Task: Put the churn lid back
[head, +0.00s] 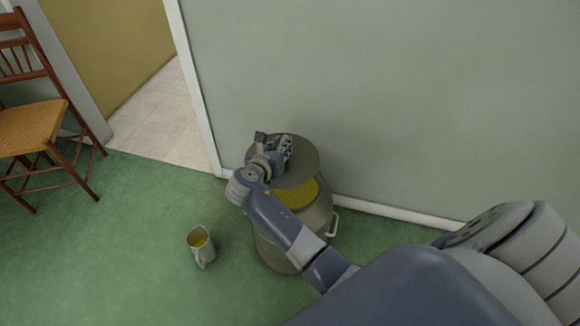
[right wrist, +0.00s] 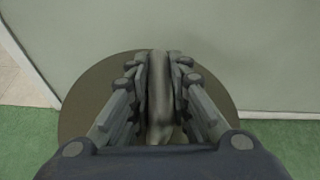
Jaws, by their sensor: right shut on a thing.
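The churn (head: 315,218) stands on the green floor by the wall, with yellow-green liquid (head: 297,196) showing in its open mouth. The round grey-brown churn lid (head: 303,165) is over the far part of the mouth, leaving the near part uncovered. I cannot tell whether it touches the rim. My right gripper (head: 272,149) is at the lid's top. In the right wrist view the gripper (right wrist: 160,95) is shut on the lid's upright handle (right wrist: 159,90), and the lid's disc (right wrist: 90,105) spreads out behind the fingers. My left gripper is not in view.
A jug (head: 201,246) with yellow liquid stands on the floor left of the churn. A wooden chair (head: 35,125) is at the far left, beside an open doorway (head: 160,125). The wall (head: 400,90) is close behind the churn. The floor at front left is clear.

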